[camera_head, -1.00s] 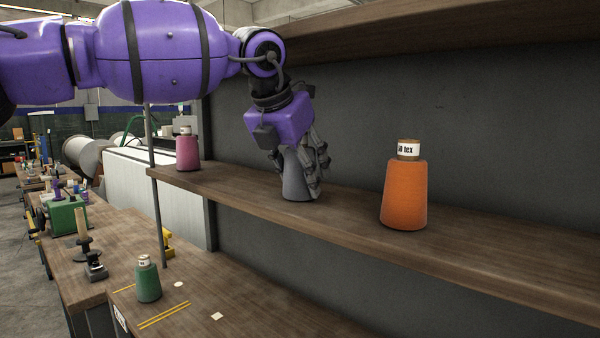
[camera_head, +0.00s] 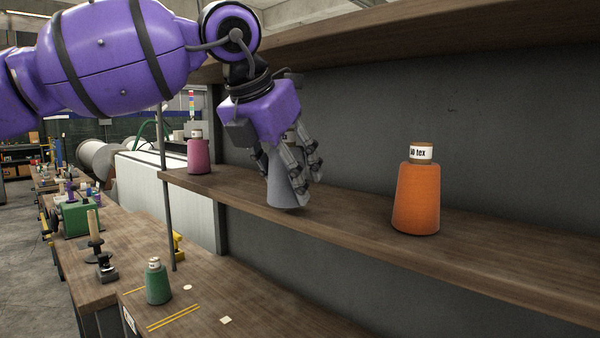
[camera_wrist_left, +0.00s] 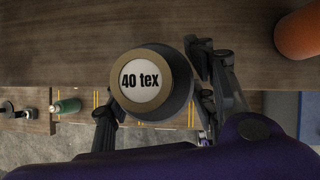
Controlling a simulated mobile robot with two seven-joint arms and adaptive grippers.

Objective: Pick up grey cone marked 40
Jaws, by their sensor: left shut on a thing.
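The grey cone (camera_head: 284,193) is in my left gripper (camera_head: 290,172), a little tilted, at the front edge of the upper shelf. Its fingers are shut around the cone's sides from above. I cannot tell whether its base touches the shelf. In the left wrist view the cone (camera_wrist_left: 142,81) shows its top end with the label "40 tex", between the fingers, overlapping the shelf's front edge. My right gripper is not in view.
An orange cone (camera_head: 416,198) stands to the right on the wooden shelf (camera_head: 480,240), and a pink cone (camera_head: 199,155) at its left end. A green cone (camera_head: 158,284) stands on the lower table (camera_head: 245,300). A thin upright post (camera_head: 169,225) stands at the shelf's left.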

